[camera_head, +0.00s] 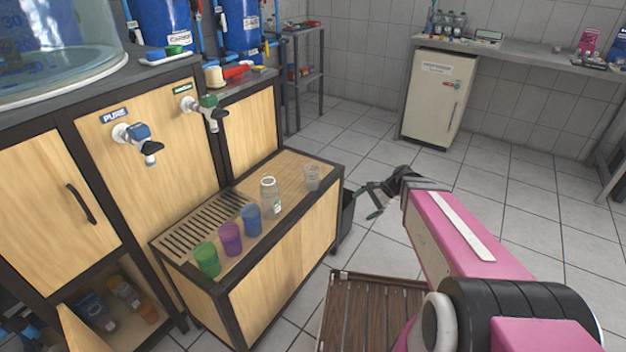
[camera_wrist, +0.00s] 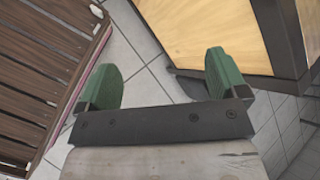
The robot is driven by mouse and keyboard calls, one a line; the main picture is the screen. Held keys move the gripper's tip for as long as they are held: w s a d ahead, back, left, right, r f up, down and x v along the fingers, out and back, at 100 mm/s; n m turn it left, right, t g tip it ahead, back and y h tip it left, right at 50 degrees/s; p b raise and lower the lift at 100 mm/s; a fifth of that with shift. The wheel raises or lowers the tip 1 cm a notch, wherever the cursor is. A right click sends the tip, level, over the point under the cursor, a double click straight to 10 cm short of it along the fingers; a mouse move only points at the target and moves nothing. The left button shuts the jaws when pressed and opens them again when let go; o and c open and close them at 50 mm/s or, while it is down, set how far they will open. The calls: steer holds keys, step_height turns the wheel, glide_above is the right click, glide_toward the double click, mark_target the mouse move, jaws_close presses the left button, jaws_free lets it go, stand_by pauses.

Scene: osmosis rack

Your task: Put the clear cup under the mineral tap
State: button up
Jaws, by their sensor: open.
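The clear cup (camera_head: 312,178) stands upright at the right end of the wooden bench, apart from the other vessels. The mineral tap (camera_head: 205,108) is the green-handled one on the wood panel, under a green label (camera_head: 183,87) too small to read surely. My gripper (camera_head: 368,203) is to the right of the bench, past its end, open and empty. In the wrist view its two green fingers (camera_wrist: 164,82) are spread, with floor between them and the bench corner (camera_wrist: 215,35) ahead. The cup does not show in the wrist view.
A slotted drain grate (camera_head: 205,222) lies below the taps. Green (camera_head: 207,260), purple (camera_head: 230,239) and blue (camera_head: 251,219) cups and a clear bottle (camera_head: 270,197) line the bench front. The PURE tap (camera_head: 137,141) is left. A slatted wooden platform (camera_head: 370,315) is on the floor.

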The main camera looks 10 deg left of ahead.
mark_target(313, 176)
steer(key=w+a+r+m+y, duration=0.5)
steer(key=w+a+m+y, duration=0.3)
steer(key=a+y, duration=0.15)
steer(key=shift+g+h, duration=0.3)
steer(key=shift+h, duration=0.05)
steer(key=shift+s+a+r, duration=0.15)
steer(key=shift+s+a, duration=0.25)
steer(key=shift+a, duration=1.4)
steer(key=shift+s+a+r, duration=0.1)
steer(key=shift+s+a, duration=0.35)
steer(key=shift+a, duration=1.3)
steer(key=shift+s+a+r, duration=0.15)
steer(key=shift+s+a, duration=0.25)
steer(key=shift+a, duration=1.4)
steer(key=c, duration=1.1)
steer(key=shift+o, duration=0.2)
steer(key=shift+r, duration=0.15)
